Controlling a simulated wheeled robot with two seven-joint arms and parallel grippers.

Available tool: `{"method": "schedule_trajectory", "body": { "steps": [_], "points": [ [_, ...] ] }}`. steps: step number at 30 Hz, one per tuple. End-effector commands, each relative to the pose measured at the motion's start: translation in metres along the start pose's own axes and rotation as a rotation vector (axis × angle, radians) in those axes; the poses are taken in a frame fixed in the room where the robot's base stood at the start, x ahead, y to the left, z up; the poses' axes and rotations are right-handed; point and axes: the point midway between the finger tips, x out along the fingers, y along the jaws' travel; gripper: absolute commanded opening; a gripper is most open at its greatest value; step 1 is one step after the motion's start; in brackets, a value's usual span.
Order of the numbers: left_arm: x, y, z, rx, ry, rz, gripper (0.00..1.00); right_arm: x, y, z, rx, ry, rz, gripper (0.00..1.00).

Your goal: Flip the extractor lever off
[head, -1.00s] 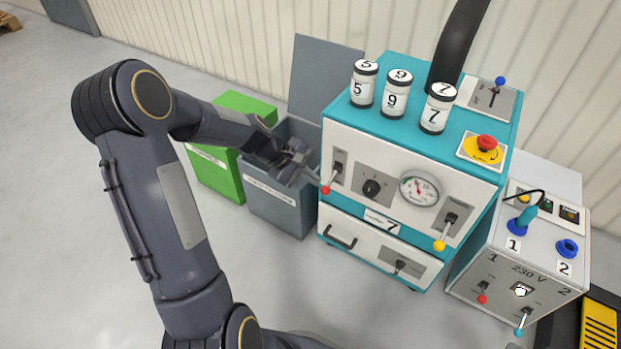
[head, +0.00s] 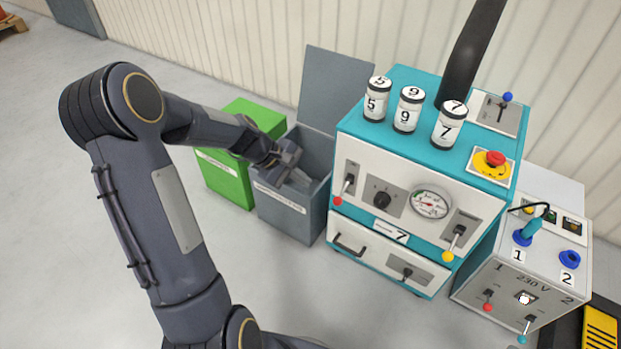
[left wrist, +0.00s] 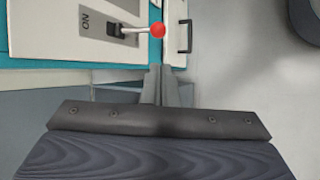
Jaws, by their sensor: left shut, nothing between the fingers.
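A lever with a red knob (head: 337,200) sits at the front left of the teal and white machine (head: 385,155) and points down. In the left wrist view its red knob (left wrist: 158,30) points away from an "ON" mark on its plate. I cannot read which lever is labelled extractor. Other levers have a yellow knob (head: 447,256) at front right and a blue knob (head: 507,97) on top. My left gripper (head: 306,180) is left of the red knob, apart from it, above the grey bin. Its fingers (left wrist: 160,85) are shut and empty. My right gripper is not in view.
An open grey bin (head: 287,215) and a green bin (head: 225,180) stand left of the machine. Numbered jars (head: 408,110) and a red emergency button (head: 495,158) are on its top. A 230 V box (head: 515,270) with two levers stands at right.

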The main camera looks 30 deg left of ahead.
Motion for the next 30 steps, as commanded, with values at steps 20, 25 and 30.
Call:
{"method": "schedule_trajectory", "body": {
  "steps": [20, 25, 30],
  "points": [
    [-0.073, -0.023, 0.001, 0.003, -0.003, 0.0, 0.0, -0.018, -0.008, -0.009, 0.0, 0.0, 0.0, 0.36],
    [-0.073, -0.023, 0.001, 0.003, -0.003, 0.0, 0.0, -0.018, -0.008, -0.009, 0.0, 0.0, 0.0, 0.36],
    [-0.073, -0.023, 0.001, 0.003, -0.003, 0.0, 0.0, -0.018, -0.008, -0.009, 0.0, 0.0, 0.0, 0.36]
  ]
}}
